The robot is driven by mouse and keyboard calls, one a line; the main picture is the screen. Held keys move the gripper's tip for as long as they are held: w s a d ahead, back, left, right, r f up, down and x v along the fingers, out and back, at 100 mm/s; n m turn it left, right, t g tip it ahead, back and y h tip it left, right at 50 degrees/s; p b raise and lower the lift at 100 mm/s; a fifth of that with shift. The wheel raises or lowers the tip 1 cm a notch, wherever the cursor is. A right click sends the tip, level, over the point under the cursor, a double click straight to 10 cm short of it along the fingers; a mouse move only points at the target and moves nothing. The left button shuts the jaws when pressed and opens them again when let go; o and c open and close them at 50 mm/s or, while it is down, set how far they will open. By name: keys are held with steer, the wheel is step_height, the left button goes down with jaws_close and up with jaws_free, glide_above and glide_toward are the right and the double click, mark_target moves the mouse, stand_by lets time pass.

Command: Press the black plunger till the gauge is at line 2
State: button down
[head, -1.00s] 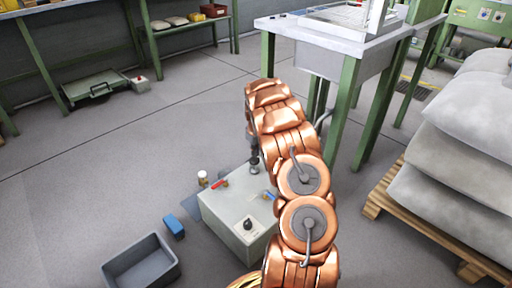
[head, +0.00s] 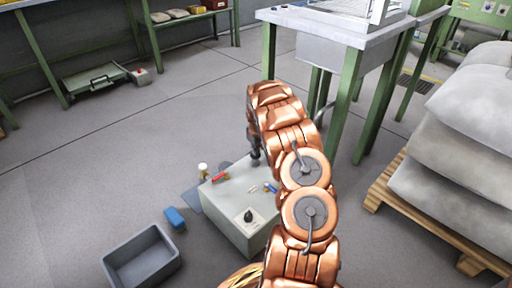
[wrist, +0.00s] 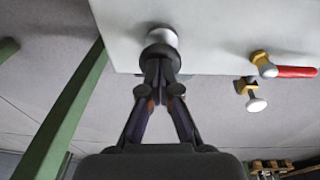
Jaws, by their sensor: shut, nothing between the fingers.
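The pale grey box (head: 232,219) stands on the floor, partly hidden by my arm. My gripper (wrist: 161,76) points at it with its fingers shut and empty. In the wrist view the fingertips meet or nearly meet a round black piece (wrist: 158,53), which looks like the plunger, with a whitish cylinder (wrist: 163,36) beyond it at the box. I cannot tell whether they touch or how far it is pressed. In the head view my gripper (head: 255,154) is at the box's far edge. No gauge lines are readable.
The box also carries a red-handled valve (head: 220,177), a blue handle (head: 270,187) and a black knob (head: 248,215). A white-capped fitting (wrist: 254,97) is beside it. A blue block (head: 175,218) and grey bin (head: 142,258) lie left. A green-legged table (head: 345,100) stands behind.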

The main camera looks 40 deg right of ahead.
steer(key=shift+s+a+f+p, duration=0.1)
steer(key=shift+f+p, duration=0.55)
steer(key=shift+f, duration=0.75)
step_height(320, 180, up, 14)
steer(key=s+p, duration=0.1)
steer(key=p, duration=0.5)
steer(key=shift+s+a+r, duration=0.15)
steer(key=shift+s+a, duration=0.1)
steer(key=shift+a, duration=0.15)
